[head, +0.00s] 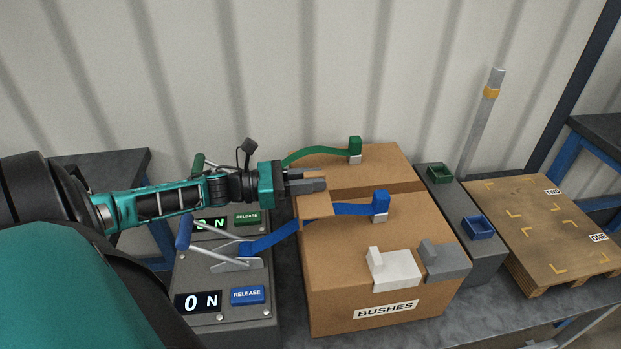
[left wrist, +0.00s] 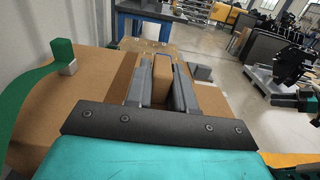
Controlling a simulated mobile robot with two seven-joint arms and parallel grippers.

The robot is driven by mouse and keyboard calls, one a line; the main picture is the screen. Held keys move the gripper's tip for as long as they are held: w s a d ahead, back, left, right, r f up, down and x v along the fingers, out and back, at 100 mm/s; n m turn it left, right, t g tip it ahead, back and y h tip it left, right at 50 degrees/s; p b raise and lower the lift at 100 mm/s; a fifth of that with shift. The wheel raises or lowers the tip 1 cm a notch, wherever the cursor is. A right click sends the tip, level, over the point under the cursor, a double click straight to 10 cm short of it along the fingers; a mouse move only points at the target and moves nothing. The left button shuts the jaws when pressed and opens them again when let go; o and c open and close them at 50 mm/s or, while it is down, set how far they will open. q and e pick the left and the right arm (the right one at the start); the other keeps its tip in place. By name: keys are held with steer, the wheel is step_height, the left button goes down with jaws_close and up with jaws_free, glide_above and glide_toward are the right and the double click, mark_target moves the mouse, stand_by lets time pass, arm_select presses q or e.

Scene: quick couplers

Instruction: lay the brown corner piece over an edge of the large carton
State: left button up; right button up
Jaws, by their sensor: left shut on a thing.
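My left gripper (head: 322,182) is shut on the brown corner piece (head: 315,206), at the left side of the large carton (head: 330,288). In the left wrist view the brown corner piece (left wrist: 162,82) sits between the two grey fingers. The carton bears the label BUSHES. The brown piece overlaps the carton's upper left edge and the blue strap (head: 273,240) in the head view. I cannot tell whether it touches either. My right gripper is not seen.
A green strap (head: 318,153) crosses the carton's far part. Blue (head: 381,203) and green (head: 355,147) end pieces stand on top. A control box with levers (head: 228,290) is at left. A grey block with cups (head: 480,262) and a pallet (head: 545,225) are at right.

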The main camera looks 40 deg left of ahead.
arm_select(q)
step_height(320, 180, down, 4)
steer(key=b, duration=0.3)
steer(key=shift+r, duration=0.15)
steer(key=shift+f, duration=0.3)
steer(key=shift+f+b, duration=0.4)
steer(key=shift+b, duration=0.15)
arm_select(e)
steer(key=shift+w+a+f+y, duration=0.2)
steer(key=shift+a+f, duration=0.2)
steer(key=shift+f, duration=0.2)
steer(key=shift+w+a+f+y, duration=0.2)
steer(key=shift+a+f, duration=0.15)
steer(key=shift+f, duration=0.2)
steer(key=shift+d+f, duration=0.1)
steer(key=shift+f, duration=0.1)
arm_select(q)
steer(key=shift+f, duration=2.45)
steer(key=o, duration=1)
